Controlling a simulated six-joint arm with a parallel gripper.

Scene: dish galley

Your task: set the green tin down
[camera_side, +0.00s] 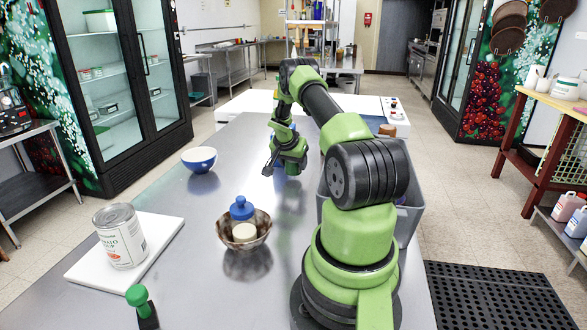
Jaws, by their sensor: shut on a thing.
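My gripper (268,169) is over the far middle part of the steel counter, beyond the speckled bowl, with its dark fingers turned down and to the left. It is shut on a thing. I cannot make out the green tin's outline against the green wrist parts of my arm. No green tin shows standing apart on the counter. The gap between the held thing and the counter cannot be judged from this view.
A speckled bowl (258,241) with a blue-topped item (242,208) stands mid-counter. A blue bowl (199,160) is left of my gripper. A white board (82,271) carries a labelled can (118,236). A green-topped item (140,296) is at the front. A grey bin (412,212) is right.

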